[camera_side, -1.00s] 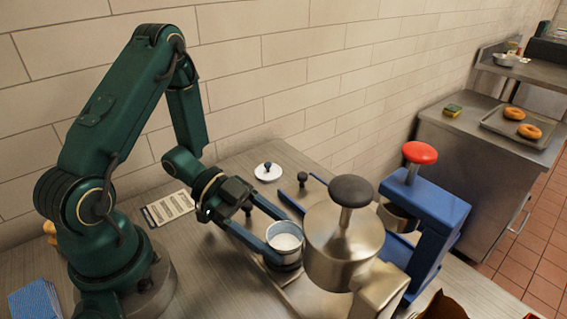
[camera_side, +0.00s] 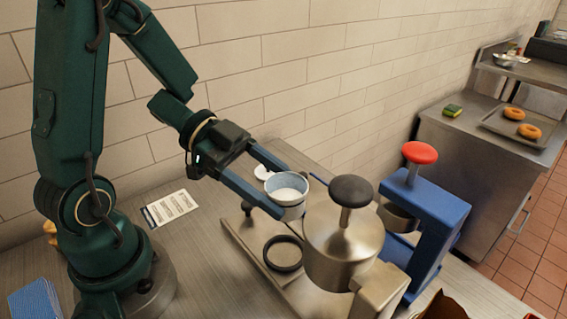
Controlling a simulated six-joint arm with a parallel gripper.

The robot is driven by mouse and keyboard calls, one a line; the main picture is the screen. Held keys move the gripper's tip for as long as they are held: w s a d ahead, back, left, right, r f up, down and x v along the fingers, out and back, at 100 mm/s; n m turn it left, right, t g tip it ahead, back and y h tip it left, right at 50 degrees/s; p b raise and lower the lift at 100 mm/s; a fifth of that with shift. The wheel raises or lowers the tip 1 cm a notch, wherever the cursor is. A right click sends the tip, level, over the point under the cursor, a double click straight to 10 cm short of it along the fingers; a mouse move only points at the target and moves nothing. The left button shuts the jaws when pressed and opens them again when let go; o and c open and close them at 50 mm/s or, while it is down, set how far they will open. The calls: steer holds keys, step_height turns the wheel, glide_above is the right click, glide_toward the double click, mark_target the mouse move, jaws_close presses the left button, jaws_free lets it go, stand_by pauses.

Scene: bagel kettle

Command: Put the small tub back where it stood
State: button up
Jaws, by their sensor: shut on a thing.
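My gripper (camera_side: 279,186) has two long blue fingers that are shut on the small tub (camera_side: 290,210). The tub is a small pale metal cup with a blue-grey inside and white contents, and it looks upright. I hold it raised, left of the steel vessel with the black knob (camera_side: 330,243). Below it, a dark ring (camera_side: 284,253) lies empty on a flat metal base plate (camera_side: 247,244). The tub and the fingers partly cover a white lid (camera_side: 262,172) behind them.
A blue press-like stand (camera_side: 428,225) with a red knob (camera_side: 420,152) stands to the right. A printed card (camera_side: 171,208) lies on the counter at left. A blue cloth (camera_side: 36,299) is at the front left. Bagels (camera_side: 528,131) lie on a tray on a far counter.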

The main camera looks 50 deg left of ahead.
steer(key=w+a+r+n+t+y, duration=0.2)
steer(key=a+r+n+t+y, duration=0.1)
steer(key=r, duration=0.3)
steer(key=w+a+r+n+t+y, duration=0.3)
steer(key=a+r+n+t+y, duration=0.1)
steer(key=a+r+n, duration=0.1)
steer(key=shift+w+a+r+n, duration=0.25)
steer(key=shift+r+n, duration=0.25)
steer(key=shift+r, duration=0.25)
steer(key=s+d+f+m+g+h, duration=0.1)
steer(key=d+f+m+h, duration=0.1)
steer(key=d+f+m+g+h, duration=0.1)
steer(key=f+m+g+h, duration=0.1)
steer(key=f, duration=0.1)
steer(key=s+d+f+m+g+h, duration=0.1)
steer(key=d+f+m, duration=0.1)
steer(key=shift+s+d+f+h, duration=0.2)
steer(key=shift+s+d+h, duration=0.1)
steer(key=shift+d+h, duration=0.1)
steer(key=m+g+h, duration=0.1)
steer(key=m+g, duration=0.2)
glide_above(278, 251)
step_height(278, 251, down, 5)
steer(key=shift+f, duration=0.5)
steer(key=shift+f, duration=0.1)
steer(key=shift+f, duration=4.7)
